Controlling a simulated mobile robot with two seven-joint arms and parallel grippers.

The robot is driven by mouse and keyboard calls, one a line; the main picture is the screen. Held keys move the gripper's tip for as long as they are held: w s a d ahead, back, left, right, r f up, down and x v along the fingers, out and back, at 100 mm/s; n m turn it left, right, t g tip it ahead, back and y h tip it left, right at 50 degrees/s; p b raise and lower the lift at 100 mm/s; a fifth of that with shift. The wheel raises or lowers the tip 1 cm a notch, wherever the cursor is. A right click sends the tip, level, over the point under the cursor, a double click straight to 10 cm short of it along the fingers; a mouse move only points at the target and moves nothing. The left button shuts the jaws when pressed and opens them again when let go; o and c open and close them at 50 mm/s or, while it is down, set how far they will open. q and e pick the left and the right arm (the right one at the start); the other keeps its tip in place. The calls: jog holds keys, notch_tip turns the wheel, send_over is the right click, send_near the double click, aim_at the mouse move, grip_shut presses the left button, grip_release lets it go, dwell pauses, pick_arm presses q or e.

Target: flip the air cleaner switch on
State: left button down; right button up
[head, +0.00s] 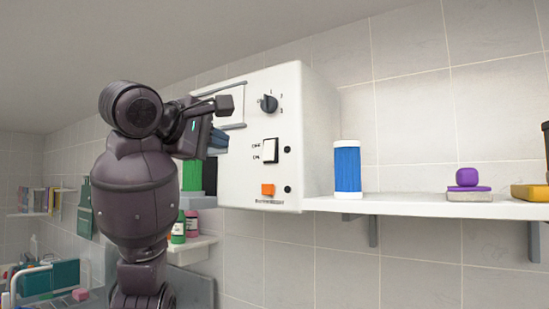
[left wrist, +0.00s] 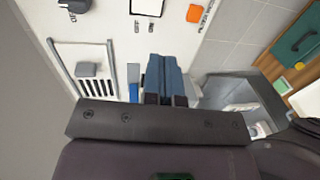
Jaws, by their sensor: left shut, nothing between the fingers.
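The air cleaner is a white box (head: 318,125) at the left end of the wall shelf. Its front has a white rocker switch (head: 270,150) in a black frame, with small OFF and ON labels to its left; the switch also shows at the top edge of the left wrist view (left wrist: 147,7). I cannot tell which way the rocker is tipped. My left gripper (head: 218,140) is in front of the panel's left part, left of the switch and apart from it. Its blue-grey fingers (left wrist: 168,76) are shut and empty. My right gripper is not in view.
The panel also has a dark knob (head: 269,103) above the switch and an orange button (head: 267,189) below it. A vent grille (left wrist: 98,87) is on the panel. A blue canister (head: 347,168) stands right of the box. A purple item (head: 467,178) lies farther right.

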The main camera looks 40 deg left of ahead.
pick_arm(q)
jog(key=p, duration=0.3)
send_near(267, 157)
jog(key=w, duration=0.5)
jog(key=shift+w+a+f, duration=0.2)
jog(key=shift+w+f, duration=0.15)
jog(key=shift+w, duration=0.05)
jog(key=shift+w+a+f+p, duration=0.15)
jog(key=shift+w+p, duration=0.25)
jog(key=shift+w, duration=0.4)
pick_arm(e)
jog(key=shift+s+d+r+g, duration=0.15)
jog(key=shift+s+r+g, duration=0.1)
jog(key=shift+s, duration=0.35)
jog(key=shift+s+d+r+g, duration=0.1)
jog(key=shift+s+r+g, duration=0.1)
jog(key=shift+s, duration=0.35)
